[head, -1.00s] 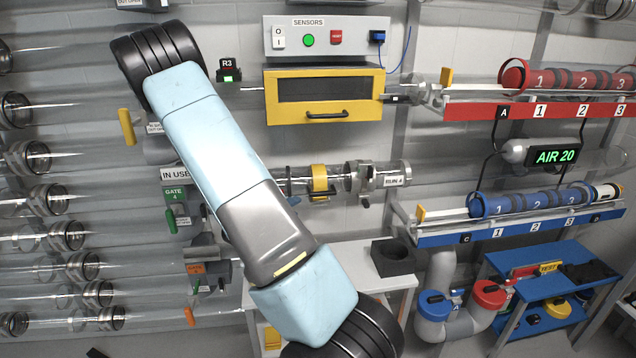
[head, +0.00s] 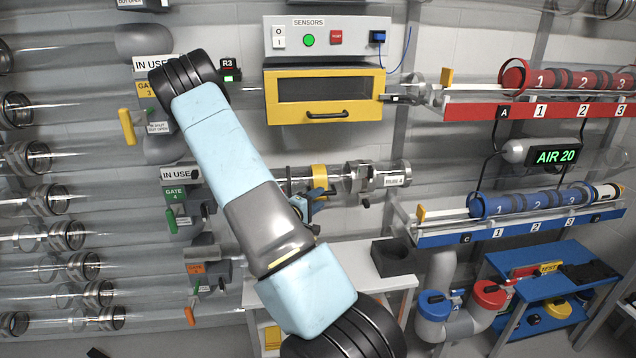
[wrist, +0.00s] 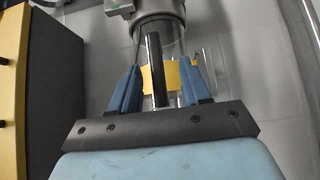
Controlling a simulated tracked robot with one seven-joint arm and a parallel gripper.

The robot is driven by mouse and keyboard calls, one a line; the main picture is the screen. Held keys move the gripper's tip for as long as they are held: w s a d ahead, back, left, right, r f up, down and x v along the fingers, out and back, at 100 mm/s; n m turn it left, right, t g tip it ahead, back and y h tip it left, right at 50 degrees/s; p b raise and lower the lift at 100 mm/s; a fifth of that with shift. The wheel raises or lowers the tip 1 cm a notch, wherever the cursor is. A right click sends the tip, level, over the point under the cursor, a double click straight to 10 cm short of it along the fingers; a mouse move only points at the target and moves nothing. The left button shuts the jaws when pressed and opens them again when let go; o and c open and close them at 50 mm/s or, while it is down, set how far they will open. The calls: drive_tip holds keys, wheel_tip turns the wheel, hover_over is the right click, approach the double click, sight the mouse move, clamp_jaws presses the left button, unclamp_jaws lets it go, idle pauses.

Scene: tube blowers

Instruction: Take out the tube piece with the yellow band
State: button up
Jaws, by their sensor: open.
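The tube piece with the yellow band (head: 319,177) lies in the horizontal clear tube line below the yellow box. My gripper (head: 314,197) is at the band from below in the head view, partly hidden by my arm. In the wrist view my gripper (wrist: 160,68) is open. Its two blue fingers stand on either side of the clear tube, and the yellow band (wrist: 175,78) shows between them. A dark bar crosses in front of the band. I cannot tell whether the fingers touch the tube.
A metal coupling (head: 362,177) with a white label sits right of the band. The yellow box (head: 323,96) is above; its side (wrist: 12,90) is at the wrist view's left. A white bench (head: 345,258) with a black block (head: 393,257) is below. Gate labels stand left.

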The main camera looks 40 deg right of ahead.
sight(324, 195)
drive_tip(key=shift+w+d+r, duration=0.1)
drive_tip(key=shift+w+d, duration=0.1)
drive_tip(key=shift+d, duration=1.15)
drive_tip(key=shift+w+d, duration=0.15)
drive_tip(key=shift+d, duration=1.15)
drive_tip(key=shift+c, duration=0.5)
clamp_jaws()
